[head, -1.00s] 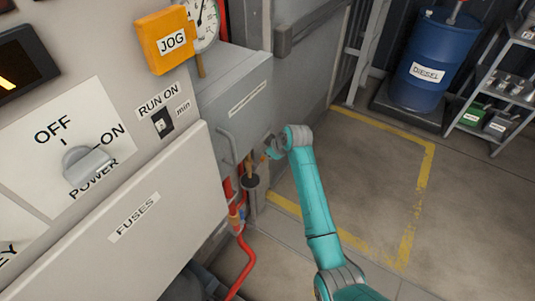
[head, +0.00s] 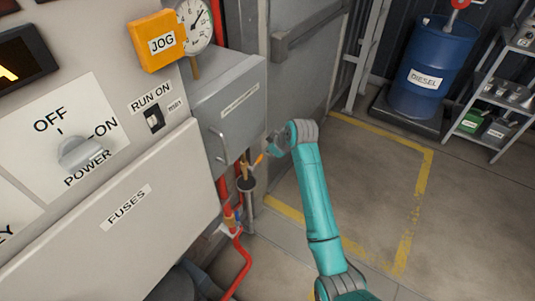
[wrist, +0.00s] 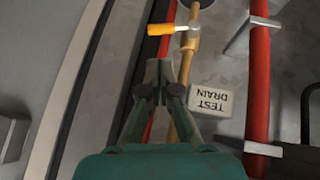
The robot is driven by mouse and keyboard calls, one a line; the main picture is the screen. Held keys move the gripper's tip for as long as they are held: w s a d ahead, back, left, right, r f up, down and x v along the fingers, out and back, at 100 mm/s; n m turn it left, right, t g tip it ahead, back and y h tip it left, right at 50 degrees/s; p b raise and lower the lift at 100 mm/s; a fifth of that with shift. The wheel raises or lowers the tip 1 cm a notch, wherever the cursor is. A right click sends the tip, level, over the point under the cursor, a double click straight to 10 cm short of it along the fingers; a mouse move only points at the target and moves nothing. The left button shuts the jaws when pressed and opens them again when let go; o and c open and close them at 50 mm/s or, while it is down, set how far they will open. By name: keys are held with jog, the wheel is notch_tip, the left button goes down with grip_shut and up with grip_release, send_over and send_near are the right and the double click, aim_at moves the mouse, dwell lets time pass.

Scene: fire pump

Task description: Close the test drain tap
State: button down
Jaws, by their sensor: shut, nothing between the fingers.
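The test drain tap shows in the wrist view as a brass valve (wrist: 191,38) on a brass pipe (wrist: 184,95), with an orange lever (wrist: 166,29) pointing left, across the pipe. In the head view the orange lever (head: 258,159) sticks out just below the grey box. My gripper (wrist: 158,64) is shut and empty, with its tips a little short of the lever and apart from it in the picture. In the head view my gripper (head: 273,147) is to the right of the tap, and its fingertips are small there. A "TEST DRAIN" label (wrist: 211,102) is beside the pipe.
A red pipe (wrist: 259,80) runs along the right in the wrist view. The grey box (head: 228,105) with a handle hangs above the tap, and a drain cup (head: 247,186) is below it. The marked floor (head: 375,185) to the right is clear.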

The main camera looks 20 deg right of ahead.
jog(key=v, duration=0.6)
jog(key=shift+s+r, duration=0.2)
jog(key=shift+s, duration=0.1)
jog(key=shift+f, duration=0.1)
